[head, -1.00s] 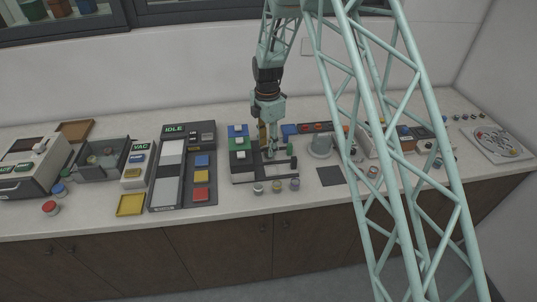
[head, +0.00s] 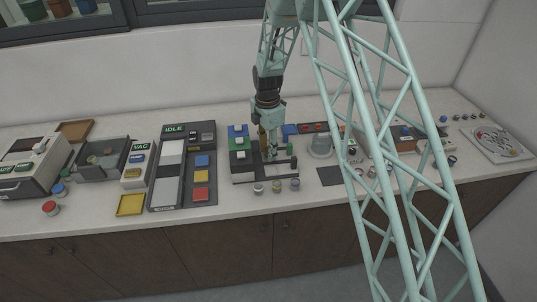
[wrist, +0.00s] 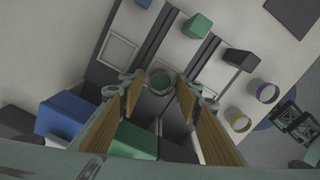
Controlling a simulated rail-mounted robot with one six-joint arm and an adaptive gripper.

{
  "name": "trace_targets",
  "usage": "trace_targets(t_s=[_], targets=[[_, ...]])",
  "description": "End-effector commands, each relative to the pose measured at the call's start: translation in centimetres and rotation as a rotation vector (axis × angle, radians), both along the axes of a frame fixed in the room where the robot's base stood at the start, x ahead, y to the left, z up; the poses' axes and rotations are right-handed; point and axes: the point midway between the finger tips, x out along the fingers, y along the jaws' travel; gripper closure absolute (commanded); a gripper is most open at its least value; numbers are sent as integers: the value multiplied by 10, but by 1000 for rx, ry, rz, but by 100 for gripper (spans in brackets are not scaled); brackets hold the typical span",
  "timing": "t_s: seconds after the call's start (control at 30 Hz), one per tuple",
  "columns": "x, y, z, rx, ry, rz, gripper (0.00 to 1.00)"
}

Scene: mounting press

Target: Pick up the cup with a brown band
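My gripper (head: 268,152) is low over the dark press fixture in the middle of the counter. In the wrist view my gripper (wrist: 158,85) is open, with its two wood-coloured finger pads well apart. A small round cup (wrist: 160,80) with a greenish inside shows between and beyond the fingertips, with no visible contact. Its band colour is too dark to tell. A cup with a yellow band (wrist: 239,121) and one with a purple band (wrist: 267,93) lie to the right. I cannot make out a brown band for certain on any cup.
Green (wrist: 133,142) and blue (wrist: 62,118) blocks stand close to the left finger. Small cups (head: 277,186) stand along the fixture's front edge. A grey cylinder (head: 320,146) is to its right. A yellow tray (head: 130,205) lies at the counter's front left.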

Motion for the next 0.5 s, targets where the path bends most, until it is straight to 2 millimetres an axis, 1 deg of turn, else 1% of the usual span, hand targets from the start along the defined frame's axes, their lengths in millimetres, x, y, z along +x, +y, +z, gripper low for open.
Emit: trace_targets(t_s=[0.03,0.17,0.2,0.5], targets=[[0,0,0,0,0,0,73],[0,0,0,0,0,0,85],[0,0,0,0,0,0,87],[0,0,0,0,0,0,87]])
